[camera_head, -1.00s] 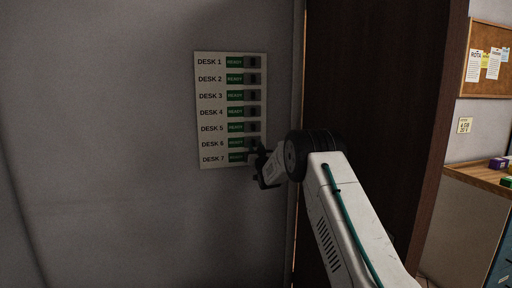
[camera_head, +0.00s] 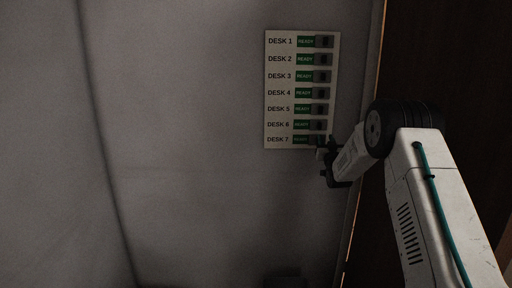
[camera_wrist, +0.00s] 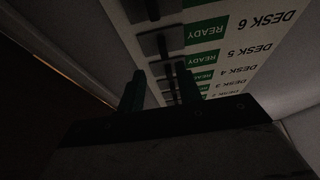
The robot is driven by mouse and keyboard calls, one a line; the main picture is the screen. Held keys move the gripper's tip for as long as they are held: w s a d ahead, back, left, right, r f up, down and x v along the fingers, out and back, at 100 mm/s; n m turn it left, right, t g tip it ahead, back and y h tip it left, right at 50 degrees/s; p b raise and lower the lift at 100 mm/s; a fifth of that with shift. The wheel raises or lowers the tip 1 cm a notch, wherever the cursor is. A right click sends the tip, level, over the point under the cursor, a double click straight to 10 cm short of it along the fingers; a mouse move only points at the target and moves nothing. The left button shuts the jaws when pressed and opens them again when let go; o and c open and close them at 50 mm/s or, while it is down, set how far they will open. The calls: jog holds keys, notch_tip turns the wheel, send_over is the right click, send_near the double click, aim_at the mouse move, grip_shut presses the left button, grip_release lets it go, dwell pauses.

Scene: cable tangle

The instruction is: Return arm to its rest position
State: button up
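My gripper (camera_head: 323,163) is in front of the lower right corner of the desk panel (camera_head: 274,91), near the DESK 7 row. I cannot tell whether it touches the panel. In the wrist view my gripper's two dark fingers (camera_wrist: 158,90) stand apart with a gap between them, and nothing shows held. The white panel shows in the wrist view upside down, with dark switches and green READY labels. All the rows that I can read show green READY.
A grey wall (camera_head: 180,190) surrounds the panel. A dark brown door or panel (camera_head: 450,60) stands to the right, behind my arm. A dark low object (camera_head: 287,282) shows at the bottom edge. The wall area left of the panel is clear.

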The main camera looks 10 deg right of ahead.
notch_tip(320, 180, down, 12)
jog(key=s+g, duration=0.1)
jog(key=g, duration=0.5)
jog(key=s+a+f+g+y, duration=0.2)
jog(key=s+a+g, duration=0.1)
jog(key=s+g, duration=0.3)
jog(key=s+a+r+g+y, duration=0.1)
jog(key=s+a+r+g, duration=0.2)
jog(key=s, duration=1.6)
jog(key=s+a+r+n+g, duration=0.1)
jog(key=s+a+r, duration=0.5)
jog(key=s, duration=1.3)
jog(key=s+a+r+n+g+y, duration=0.1)
jog(key=s+a+r+g, duration=0.3)
jog(key=s+a, duration=0.7)
jog(key=shift+s+r+g+y, duration=0.3)
jog(key=shift+s+r, duration=0.15)
jog(key=shift+s, duration=4.15)
jog(key=shift+a, duration=0.1)
jog(key=shift+s, duration=0.1)
